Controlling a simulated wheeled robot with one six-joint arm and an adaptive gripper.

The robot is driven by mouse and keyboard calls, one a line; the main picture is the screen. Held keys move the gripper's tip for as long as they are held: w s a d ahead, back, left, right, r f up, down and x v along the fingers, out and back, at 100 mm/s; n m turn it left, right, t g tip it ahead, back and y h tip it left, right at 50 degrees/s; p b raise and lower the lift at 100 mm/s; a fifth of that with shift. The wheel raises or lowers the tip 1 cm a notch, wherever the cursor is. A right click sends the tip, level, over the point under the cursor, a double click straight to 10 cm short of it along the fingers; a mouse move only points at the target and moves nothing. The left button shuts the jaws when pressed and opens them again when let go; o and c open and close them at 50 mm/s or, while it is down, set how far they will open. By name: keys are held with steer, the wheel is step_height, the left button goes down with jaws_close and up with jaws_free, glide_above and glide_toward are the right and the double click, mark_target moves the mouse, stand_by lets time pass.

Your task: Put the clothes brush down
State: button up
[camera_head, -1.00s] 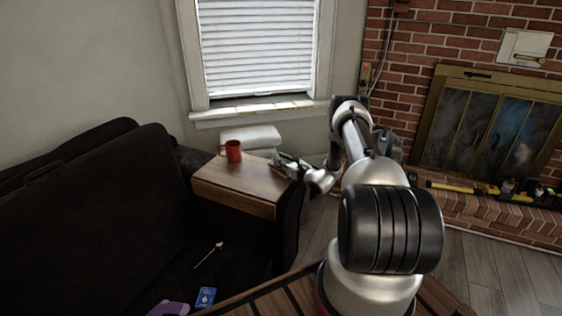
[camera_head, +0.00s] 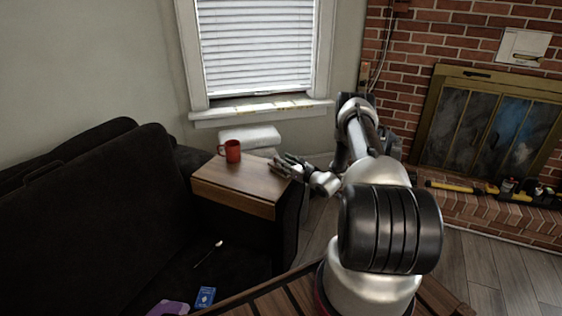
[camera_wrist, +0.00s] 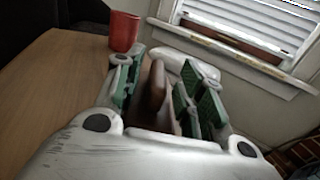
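The clothes brush (camera_wrist: 155,90) is a brown wooden piece. In the wrist view it stands between the fingers of my gripper (camera_wrist: 160,88), with a gap showing on its left side. The green-padded fingers are spread. In the head view my gripper (camera_head: 285,165) is low at the right end of the wooden side table (camera_head: 235,180). The brush is too small and covered there to make out clearly. I cannot tell exactly how it rests on the tabletop.
A red mug (camera_head: 232,151) stands at the table's back left and also shows in the wrist view (camera_wrist: 124,31). White folded cloth (camera_head: 250,137) lies behind the table. The dark sofa (camera_head: 90,220) holds a blue card pack (camera_head: 205,297). The table's front left is clear.

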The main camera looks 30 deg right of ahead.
steer(key=v, duration=0.8)
steer(key=s+a+r+n+g+y, duration=0.1)
steer(key=a+r+n+g+y, duration=0.25)
steer(key=a+r+n, duration=0.35)
steer(key=s+a+r+n+g+y, duration=0.15)
steer(key=a+r+y, duration=0.3)
steer(key=r, duration=0.55)
steer(key=s+a+r+n+g, duration=0.7)
steer(key=s+a+r+n, duration=0.2)
steer(key=a+r, duration=0.15)
steer(key=s+a+r+n+g+h, duration=0.1)
steer(key=s+r+n+g+h, duration=0.2)
steer(key=s, duration=0.6)
steer(key=s+a+r+n+g+h, duration=0.1)
steer(key=s+r+n+h, duration=0.1)
steer(key=s+r+n, duration=0.5)
steer(key=s+d+r+n+t+h, duration=0.1)
steer(key=s+d+r+n+h, duration=0.1)
steer(key=s, duration=0.5)
steer(key=s+d+r+n+t+h, duration=0.2)
steer(key=s+d+n+h, duration=0.1)
steer(key=s+d+h, duration=0.2)
steer(key=shift+s+d+h, duration=0.3)
steer(key=shift+s+d, duration=0.05)
steer(key=shift+s, duration=0.75)
